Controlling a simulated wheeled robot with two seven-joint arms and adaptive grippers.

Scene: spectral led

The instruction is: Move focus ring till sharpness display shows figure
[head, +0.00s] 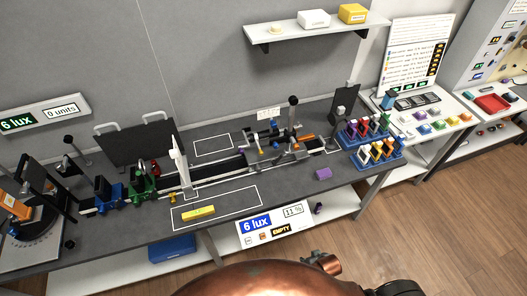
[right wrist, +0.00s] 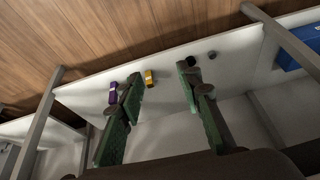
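A dark optical bench (head: 120,222) carries a long rail with a blue mount (head: 108,193), a green mount (head: 142,186) and a cluster of knobs and orange and blue parts (head: 272,140). I cannot tell which part is the focus ring. A front panel (head: 275,226) reads "6 lux", "11 %" and "EMPTY". A wall display (head: 45,115) reads "6 lux" and "0 units". I cannot tell which readout is sharpness. My right gripper (right wrist: 160,78) is open and empty, its green-padded fingers apart, over a white lower shelf. My left gripper is not in view.
The lower shelf holds a blue box (head: 172,247) and small items. The wooden floor in front is clear.

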